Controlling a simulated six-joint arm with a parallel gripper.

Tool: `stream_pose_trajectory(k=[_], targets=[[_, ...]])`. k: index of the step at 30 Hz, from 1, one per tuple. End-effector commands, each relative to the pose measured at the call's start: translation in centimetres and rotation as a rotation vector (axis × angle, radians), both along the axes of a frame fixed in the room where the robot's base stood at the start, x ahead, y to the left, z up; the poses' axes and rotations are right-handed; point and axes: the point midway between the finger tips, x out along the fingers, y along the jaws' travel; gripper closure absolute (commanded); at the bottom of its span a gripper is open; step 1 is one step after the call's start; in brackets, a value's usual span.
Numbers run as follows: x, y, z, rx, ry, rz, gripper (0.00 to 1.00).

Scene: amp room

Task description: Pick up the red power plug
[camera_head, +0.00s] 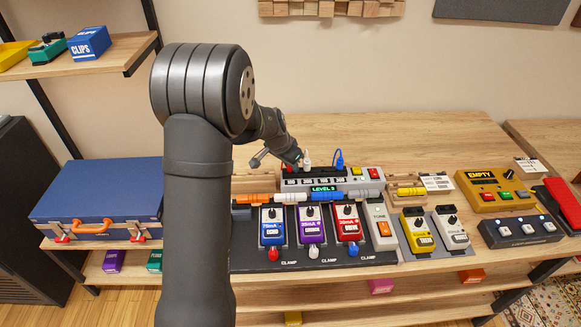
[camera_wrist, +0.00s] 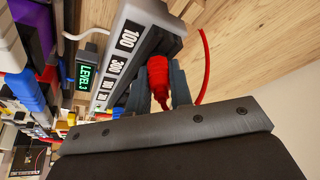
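The red power plug (camera_wrist: 158,78) stands at the end of the grey power strip (camera_wrist: 130,60) in the wrist view, and seems to sit in a socket there. My gripper (camera_wrist: 160,92) has one dark finger on each side of the plug, very close to it. Whether both fingers press on it is not clear. In the head view my gripper (camera_head: 291,160) is at the strip's left end, and only a small red part of the plug (camera_head: 289,169) shows beside it.
A white plug (camera_head: 307,158) and a blue plug (camera_head: 339,160) stand in the strip to the right of my gripper. A red cable (camera_wrist: 204,62) curves beside the fingers. Several pedals, including a blue one (camera_head: 272,228), line the front. The wooden desk (camera_head: 420,130) behind is clear.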

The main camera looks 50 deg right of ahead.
Motion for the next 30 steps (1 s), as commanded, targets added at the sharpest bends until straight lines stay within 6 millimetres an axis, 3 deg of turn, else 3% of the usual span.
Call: stream_pose_trajectory(k=[11,16,20,30], targets=[[0.0,0.0,0.2,-0.001,0.000,0.000,1.00],[0.0,0.0,1.7,-0.002,0.000,-0.001,1.00],[0.0,-0.1,4.0,-0.004,-0.002,-0.001,1.00],[-7.3,-0.1,8.5,-0.003,-0.001,-0.005,1.00]])
